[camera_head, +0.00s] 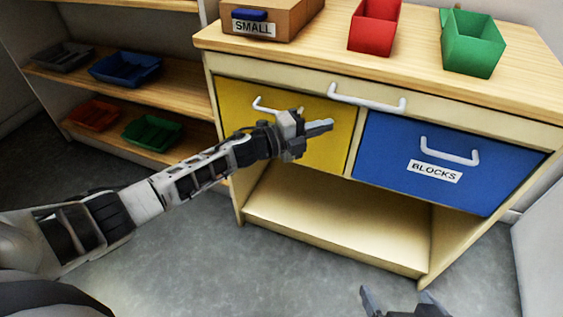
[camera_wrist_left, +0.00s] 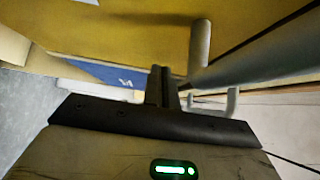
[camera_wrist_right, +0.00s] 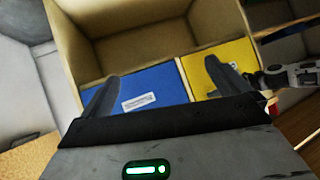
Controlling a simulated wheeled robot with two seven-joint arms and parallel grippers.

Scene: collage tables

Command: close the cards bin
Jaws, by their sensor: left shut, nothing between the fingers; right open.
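The yellow bin front (camera_head: 235,100) sits at the left of the cabinet, with a white handle near its top edge. My left arm covers part of it, and no label is readable on it. It looks about level with the blue front; I cannot tell if a small gap remains. My left gripper (camera_head: 318,127) is shut and empty in front of the yellow front, close to the handle. In the left wrist view the shut fingers (camera_wrist_left: 162,86) are beside the grey handle bar (camera_wrist_left: 255,60); contact is unclear. My right gripper (camera_head: 405,298) is open and empty, low and away from the cabinet.
The blue bin (camera_head: 400,165) marked BLOCKS is right of the yellow one. A drawer handle (camera_head: 365,98) is above both. A SMALL box (camera_head: 265,20), a red bin (camera_head: 374,30) and a green bin (camera_head: 473,45) stand on top. The shelf below (camera_head: 335,235) is empty.

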